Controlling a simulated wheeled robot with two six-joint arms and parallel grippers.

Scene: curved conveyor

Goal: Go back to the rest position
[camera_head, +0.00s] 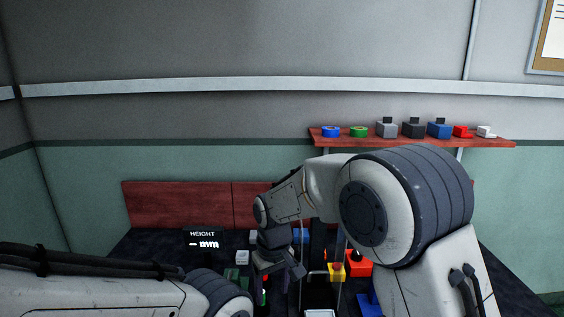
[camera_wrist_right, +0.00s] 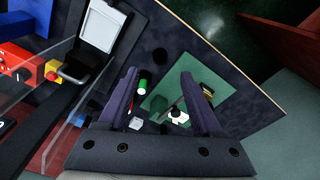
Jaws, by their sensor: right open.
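My right gripper (camera_head: 279,277) hangs in the lower middle of the head view, over the dark worktable, with its arm reaching in from the right. In the right wrist view its two fingers (camera_wrist_right: 158,74) are spread apart with nothing held between them. Beyond the fingers lie a green mat (camera_wrist_right: 205,107), a green-topped cylinder (camera_wrist_right: 144,80) and small white pieces (camera_wrist_right: 178,117), apart from the fingers. My left arm shows at the lower left of the head view; its gripper is outside the picture.
A black height display (camera_head: 203,240) stands at the table's left. A red box (camera_head: 359,265) and a yellow-based button (camera_head: 337,272) sit close right of the gripper. A red shelf (camera_head: 400,143) with several parts hangs on the wall. The right wrist view shows a clear panel (camera_wrist_right: 62,125).

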